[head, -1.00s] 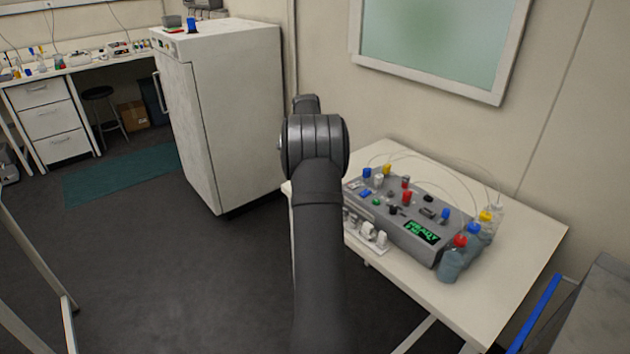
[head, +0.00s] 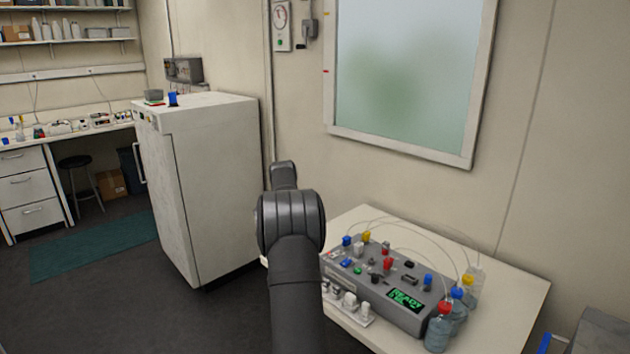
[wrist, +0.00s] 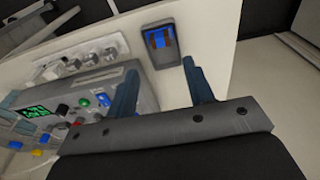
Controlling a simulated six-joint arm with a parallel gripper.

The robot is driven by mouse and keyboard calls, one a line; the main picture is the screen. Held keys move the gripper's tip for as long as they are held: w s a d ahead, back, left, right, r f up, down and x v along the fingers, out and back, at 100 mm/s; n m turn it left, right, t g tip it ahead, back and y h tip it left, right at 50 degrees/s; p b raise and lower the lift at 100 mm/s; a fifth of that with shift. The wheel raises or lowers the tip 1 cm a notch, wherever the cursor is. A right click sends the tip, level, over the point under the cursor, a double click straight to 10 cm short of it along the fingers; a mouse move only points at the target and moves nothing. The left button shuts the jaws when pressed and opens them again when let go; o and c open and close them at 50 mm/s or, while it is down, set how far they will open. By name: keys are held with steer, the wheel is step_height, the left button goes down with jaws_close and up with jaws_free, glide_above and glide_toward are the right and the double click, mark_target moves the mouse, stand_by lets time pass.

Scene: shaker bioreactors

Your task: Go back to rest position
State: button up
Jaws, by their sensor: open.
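My gripper (wrist: 160,92) shows in the wrist view with its two blue-grey fingers apart and nothing between them. It is above the white table, beside the grey control box (wrist: 100,100). In the head view my arm stands upright in the middle and hides the gripper. The same grey control box (head: 375,290) sits on the white table (head: 510,285), with coloured knobs and a green lit display that seems to read "READY". A small dark tray or holder (wrist: 160,45) with blue and brown parts lies on the table beyond the fingertips in the wrist view.
Bottles with red, blue and yellow caps (head: 438,330) stand at the box's right end, with thin tubes arching over it. A white cabinet (head: 215,190) stands left of my arm. A wall window (head: 405,80) is behind the table. Dark floor (head: 110,310) is open at left.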

steer(key=f, duration=0.6)
steer(key=w+f, duration=0.1)
steer(key=f, duration=0.2)
steer(key=shift+d, duration=0.35)
steer(key=shift+s+r, duration=0.1)
steer(key=shift+r, duration=1.6)
steer(key=shift+f, duration=0.1)
